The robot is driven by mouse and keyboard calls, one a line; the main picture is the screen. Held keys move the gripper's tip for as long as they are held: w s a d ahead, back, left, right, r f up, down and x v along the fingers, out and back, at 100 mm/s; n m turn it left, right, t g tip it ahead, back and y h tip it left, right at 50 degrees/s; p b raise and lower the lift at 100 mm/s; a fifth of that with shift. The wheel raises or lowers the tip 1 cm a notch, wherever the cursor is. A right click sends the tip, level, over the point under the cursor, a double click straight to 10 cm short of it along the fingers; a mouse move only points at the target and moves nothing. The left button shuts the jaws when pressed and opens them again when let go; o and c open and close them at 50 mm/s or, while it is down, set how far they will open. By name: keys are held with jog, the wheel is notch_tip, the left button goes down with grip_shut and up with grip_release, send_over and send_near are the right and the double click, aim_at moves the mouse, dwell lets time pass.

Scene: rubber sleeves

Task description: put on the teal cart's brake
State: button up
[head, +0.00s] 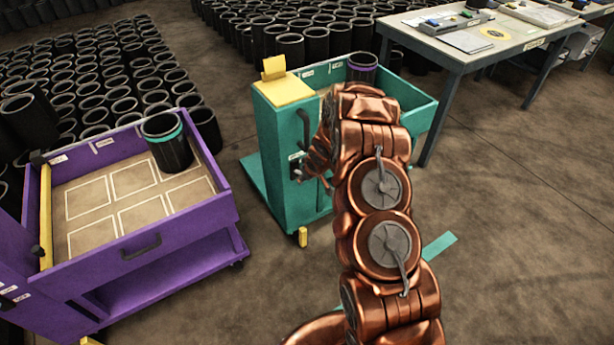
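The teal cart (278,140) stands in the middle of the head view, partly hidden behind my copper arm. A small yellow piece (302,237) sticks out low at its near corner, by the floor; it looks like a pedal, and I cannot tell if it is pressed. My gripper (311,176) is at the cart's near end panel, well above that yellow piece. It is close to a dark fitting on the panel; I cannot tell if it touches. Its fingers are small and partly hidden, so their opening is unclear.
The teal cart carries a yellow-topped box (285,90) and a black sleeve with a purple band (362,68). A purple cart (180,222) with a teal-banded sleeve (167,143) stands left. A table (445,52) is at back right. A teal floor strip (440,244) lies on open floor.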

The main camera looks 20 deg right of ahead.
jog(key=v, duration=1.2)
dwell(0.3)
jog(key=shift+r, duration=0.1)
dwell(0.4)
jog(key=s+a+r+m+g+h, duration=0.1)
jog(key=s+a+r+g, duration=0.1)
jog(key=s+r, duration=0.65)
jog(key=s+a+r+m+g, duration=0.1)
jog(key=s+a+r+g, duration=0.15)
jog(key=s+r, duration=0.55)
jog(key=s+a+r+g, duration=0.1)
jog(key=s+a+r, duration=0.2)
jog(key=s, duration=1.1)
jog(key=s+a+r+m+g+y, duration=0.1)
jog(key=s+a+r, duration=0.3)
jog(key=s, duration=0.9)
jog(key=shift+s+a+g, duration=0.4)
jog(key=shift+a+g, duration=0.25)
jog(key=shift+a, duration=0.55)
